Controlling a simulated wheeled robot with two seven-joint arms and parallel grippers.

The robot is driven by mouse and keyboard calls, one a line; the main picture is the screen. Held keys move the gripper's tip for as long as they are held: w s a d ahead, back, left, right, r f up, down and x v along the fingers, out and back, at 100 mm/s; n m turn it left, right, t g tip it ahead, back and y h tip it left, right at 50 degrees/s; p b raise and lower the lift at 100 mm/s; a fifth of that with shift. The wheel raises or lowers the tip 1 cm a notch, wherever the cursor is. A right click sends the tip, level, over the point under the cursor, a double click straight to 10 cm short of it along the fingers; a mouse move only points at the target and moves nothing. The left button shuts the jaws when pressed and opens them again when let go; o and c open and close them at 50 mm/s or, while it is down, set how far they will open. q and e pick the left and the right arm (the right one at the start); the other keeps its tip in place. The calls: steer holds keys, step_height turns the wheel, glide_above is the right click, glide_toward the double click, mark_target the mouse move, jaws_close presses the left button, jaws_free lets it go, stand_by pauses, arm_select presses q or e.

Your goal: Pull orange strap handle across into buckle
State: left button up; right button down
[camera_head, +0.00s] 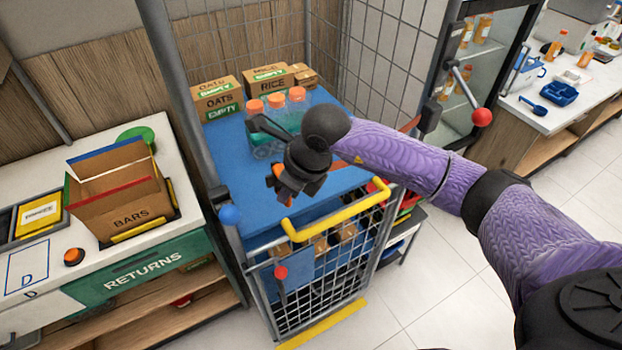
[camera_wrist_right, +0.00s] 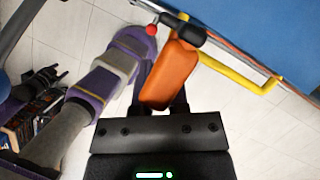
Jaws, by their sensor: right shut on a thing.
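My right gripper (camera_head: 284,186) is shut on the orange strap handle (camera_wrist_right: 168,75) above the front part of the blue-topped cage cart. Only a small part of the handle (camera_head: 272,178) shows beside the dark fingers in the head view. The orange strap (camera_head: 412,125) shows near the right post, and a stretch of it (camera_wrist_right: 232,52) runs along the blue surface in the wrist view. My arm hides much of it. I cannot clearly make out the buckle. My left gripper is not clearly seen in either view.
Three orange-capped bottles (camera_head: 276,118) and several cartons (camera_head: 217,98) stand on the blue top (camera_head: 226,160). A yellow bar (camera_head: 330,216) crosses the cart's front.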

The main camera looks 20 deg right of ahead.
steer(key=shift+a+r, duration=0.1)
steer(key=shift+a, duration=1.2)
steer(key=c, duration=0.6)
jaws_free()
steer(key=shift+c, duration=0.2)
steer(key=shift+s, duration=0.1)
